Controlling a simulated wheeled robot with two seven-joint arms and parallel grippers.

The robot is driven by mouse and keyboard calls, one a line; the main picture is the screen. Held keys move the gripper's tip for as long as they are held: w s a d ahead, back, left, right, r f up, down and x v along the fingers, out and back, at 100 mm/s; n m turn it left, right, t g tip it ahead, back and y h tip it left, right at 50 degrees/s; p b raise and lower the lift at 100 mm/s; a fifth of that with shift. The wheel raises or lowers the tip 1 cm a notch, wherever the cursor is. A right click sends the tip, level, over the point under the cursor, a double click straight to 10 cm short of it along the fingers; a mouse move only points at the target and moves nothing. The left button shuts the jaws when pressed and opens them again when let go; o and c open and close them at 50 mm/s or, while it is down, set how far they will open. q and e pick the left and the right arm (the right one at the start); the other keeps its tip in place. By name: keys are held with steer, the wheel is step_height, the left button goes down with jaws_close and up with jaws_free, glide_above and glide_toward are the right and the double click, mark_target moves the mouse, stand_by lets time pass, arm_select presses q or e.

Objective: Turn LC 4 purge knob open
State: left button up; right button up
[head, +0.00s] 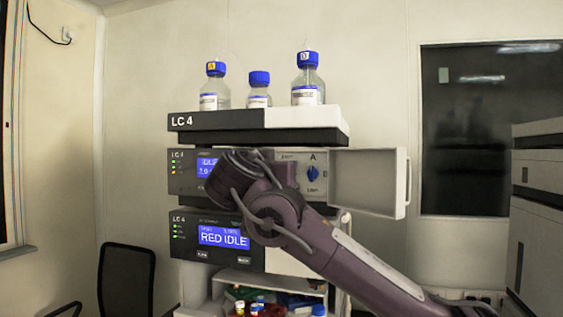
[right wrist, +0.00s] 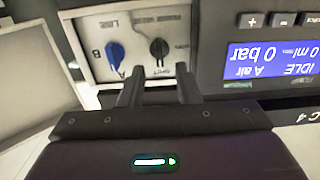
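The LC 4 stack (head: 240,137) stands in the middle of the head view. Its upper module has an open compartment with a blue knob (head: 313,174). In the upside-down right wrist view, the recessed panel (right wrist: 92,30) holds this blue knob (right wrist: 115,55) and a black round knob (right wrist: 159,48). The labels are too small to read surely. My right gripper (right wrist: 159,72) is open, its fingertips apart, with the black knob between and just beyond them. I cannot tell whether they touch it. My right arm hides the black knob in the head view. My left gripper is out of view.
The compartment door (head: 362,182) is swung open to the right. Several capped bottles (head: 307,80) stand on top of the stack. A lower module (head: 190,240) shows "RED IDLE". A grey cabinet (head: 540,200) stands at far right, a black chair (head: 126,280) at left.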

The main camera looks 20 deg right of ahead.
steer(key=shift+p+x, duration=0.65)
steer(key=shift+x, duration=1)
steer(key=shift+c, duration=0.3)
jaws_close()
